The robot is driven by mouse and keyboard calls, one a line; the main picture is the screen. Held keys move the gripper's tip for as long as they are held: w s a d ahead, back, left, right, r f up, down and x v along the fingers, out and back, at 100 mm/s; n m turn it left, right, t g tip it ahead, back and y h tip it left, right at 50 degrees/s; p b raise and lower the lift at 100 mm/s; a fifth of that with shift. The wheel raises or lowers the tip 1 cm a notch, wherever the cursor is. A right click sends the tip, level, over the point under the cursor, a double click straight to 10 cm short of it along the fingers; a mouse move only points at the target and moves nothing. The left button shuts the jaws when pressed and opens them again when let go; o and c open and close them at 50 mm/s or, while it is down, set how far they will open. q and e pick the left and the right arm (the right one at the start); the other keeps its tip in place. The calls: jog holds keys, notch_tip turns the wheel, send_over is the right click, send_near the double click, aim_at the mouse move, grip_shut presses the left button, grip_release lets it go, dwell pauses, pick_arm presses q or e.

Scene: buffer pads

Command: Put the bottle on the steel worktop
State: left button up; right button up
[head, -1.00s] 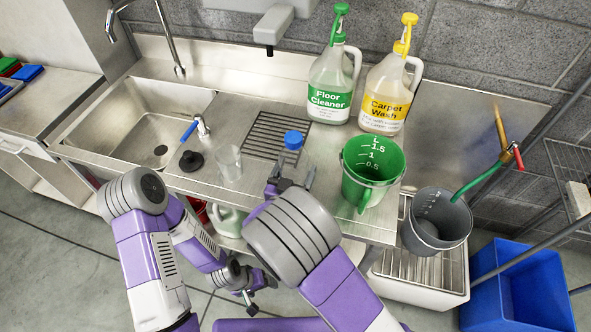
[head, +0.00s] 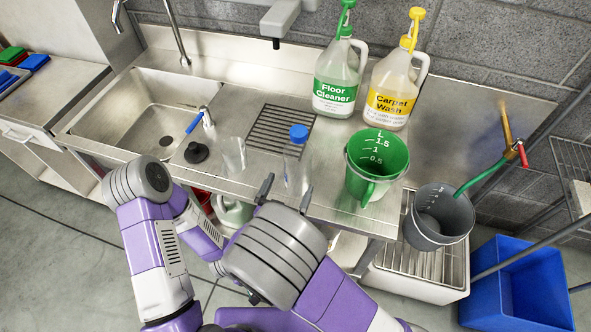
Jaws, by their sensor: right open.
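The clear bottle with a blue cap (head: 297,160) stands upright on the steel worktop (head: 330,207), near its front edge, left of the green bucket. My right gripper (head: 286,194) is open and empty just in front of the bottle, its fingertips apart and pointing toward it. The bottle's lower part shows beyond the fingers, close to the right one. My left gripper (head: 254,298) is low, below the worktop, and mostly hidden behind my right arm; its jaws cannot be made out.
A clear glass (head: 232,155) and a black plunger (head: 196,152) stand left of the bottle. The green bucket (head: 365,180) is close on its right. Floor cleaner (head: 336,85) and carpet wash (head: 391,95) jugs stand behind. A drain grate (head: 281,128) lies behind the bottle.

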pick_arm(q)
jog(key=shift+r, duration=0.15)
pick_arm(e)
jog(key=shift+v, duration=1.75)
